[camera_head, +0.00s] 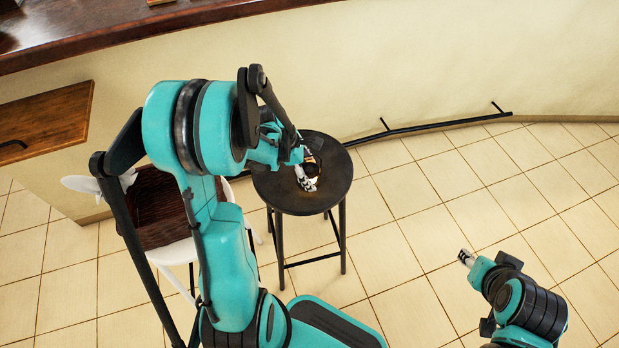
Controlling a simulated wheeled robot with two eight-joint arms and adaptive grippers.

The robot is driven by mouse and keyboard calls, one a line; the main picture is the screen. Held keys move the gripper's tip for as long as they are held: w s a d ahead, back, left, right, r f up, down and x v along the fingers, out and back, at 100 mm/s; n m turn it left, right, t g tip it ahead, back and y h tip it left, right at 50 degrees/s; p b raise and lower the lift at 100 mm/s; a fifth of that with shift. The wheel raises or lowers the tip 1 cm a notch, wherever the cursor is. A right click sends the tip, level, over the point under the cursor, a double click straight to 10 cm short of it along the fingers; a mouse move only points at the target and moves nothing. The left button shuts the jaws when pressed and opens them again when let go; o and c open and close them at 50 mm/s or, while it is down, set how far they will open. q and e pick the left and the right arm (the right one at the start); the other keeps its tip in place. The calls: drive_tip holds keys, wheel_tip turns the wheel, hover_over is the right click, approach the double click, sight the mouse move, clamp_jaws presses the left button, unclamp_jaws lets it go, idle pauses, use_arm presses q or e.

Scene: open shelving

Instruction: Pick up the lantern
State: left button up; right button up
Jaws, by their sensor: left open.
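The lantern (315,162) stands on a round black stool (272,186). It looks dark with a warm glow, and much of it is hidden by my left gripper. My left gripper (304,178) is open at the lantern, over the stool top. I cannot tell whether its fingers touch the lantern or stand around it. My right gripper (466,257) is low at the right, over the floor and away from the stool. It is too small and turned to show whether it is open.
A dark wooden counter (110,32) runs along the top left. A brown wooden surface (45,122) juts out at the left. A white chair (176,252) with a dark seat stands left of the stool. A black foot rail (430,127) follows the wall. The tiled floor at right is clear.

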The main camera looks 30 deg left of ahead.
use_arm(q)
drive_tip(key=shift+r, duration=0.1)
drive_tip(key=c, duration=1.4)
drive_tip(key=shift+c, duration=0.2)
drive_tip(key=shift+r, duration=0.1)
